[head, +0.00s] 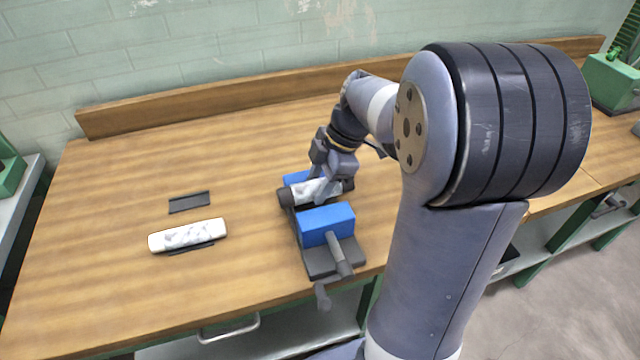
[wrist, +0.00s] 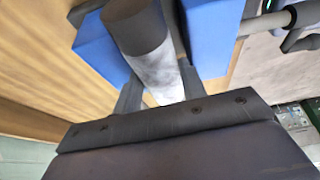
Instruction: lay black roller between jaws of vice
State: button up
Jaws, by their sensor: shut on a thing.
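The black roller (head: 286,198) has a dark end and a pale, fluffy wrapped middle. It lies between the two blue jaws of the vice (head: 327,222), roughly along the gap. In the wrist view, the roller (wrist: 137,27) runs between a blue jaw (wrist: 98,46) on the left and another on the right. My gripper (head: 323,187) points down over the vice and is shut on the roller's pale middle, a finger on each side in the wrist view (wrist: 160,88). Whether the roller touches the vice's bed is hidden.
A white roller with a fluffy middle (head: 188,236) lies on the wooden bench (head: 110,290) to the left. A dark flat strip (head: 189,202) is behind it. The vice's handle (head: 340,255) points to the bench's front edge. Bare wood surrounds these things.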

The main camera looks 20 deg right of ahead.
jog(key=shift+s+f, duration=0.2)
jog(key=shift+f, duration=0.35)
jog(key=shift+s+f, duration=0.2)
jog(key=shift+f, duration=0.35)
jog(key=o, duration=1.1)
jog(key=shift+w+d+r, duration=0.15)
jog(key=shift+d+r, duration=0.05)
jog(key=shift+r, duration=0.3)
jog(key=shift+o, duration=0.3)
jog(key=v, duration=1.1)
jog(key=shift+w+a+r, duration=0.15)
jog(key=shift+a+r, duration=0.1)
jog(key=shift+r, duration=0.3)
jog(key=shift+f, duration=0.1)
jog(key=x, duration=1)
jog(key=shift+w+d+f, duration=0.1)
jog(key=shift+d, duration=0.15)
